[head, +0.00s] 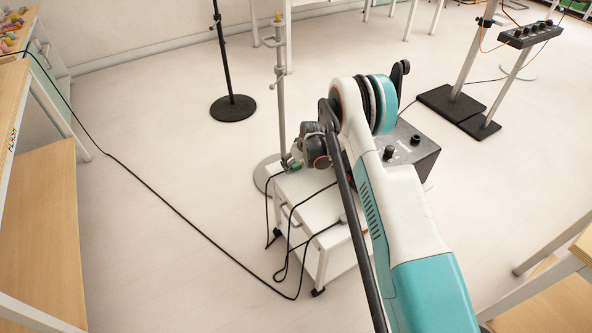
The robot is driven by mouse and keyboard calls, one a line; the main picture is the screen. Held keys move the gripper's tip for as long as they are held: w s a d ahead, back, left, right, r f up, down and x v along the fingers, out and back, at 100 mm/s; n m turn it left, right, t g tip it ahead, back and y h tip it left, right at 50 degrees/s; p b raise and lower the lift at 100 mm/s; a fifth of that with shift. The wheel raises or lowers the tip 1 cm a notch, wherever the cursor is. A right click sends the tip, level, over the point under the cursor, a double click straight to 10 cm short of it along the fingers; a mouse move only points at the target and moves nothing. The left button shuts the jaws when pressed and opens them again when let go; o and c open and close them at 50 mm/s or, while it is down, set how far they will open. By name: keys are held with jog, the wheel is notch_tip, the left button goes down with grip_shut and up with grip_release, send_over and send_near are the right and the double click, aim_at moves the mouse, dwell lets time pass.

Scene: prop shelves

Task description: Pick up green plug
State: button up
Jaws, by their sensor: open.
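The green plug (291,163) is small and sits at the back left corner of the white rolling cabinet's top (300,186). A black cable hangs down from near it. My gripper (301,152) is small and dark in the head view, at the end of my white and teal arm. It is just right of the green plug and appears very close to it. It is open. My wrist hides part of the cabinet top, and the fingertips are too small to tell whether they touch the plug.
A metal pole stand (280,90) rises right behind the plug. The left floor is mostly clear.

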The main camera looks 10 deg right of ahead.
aim_at(297, 165)
jog(key=shift+w+f, duration=0.1)
jog(key=shift+f, duration=0.2)
jog(key=shift+r, duration=0.1)
jog(key=c, duration=1.1)
jog(key=shift+c, duration=0.2)
notch_tip(297, 165, up, 20)
jog(key=p, duration=0.7)
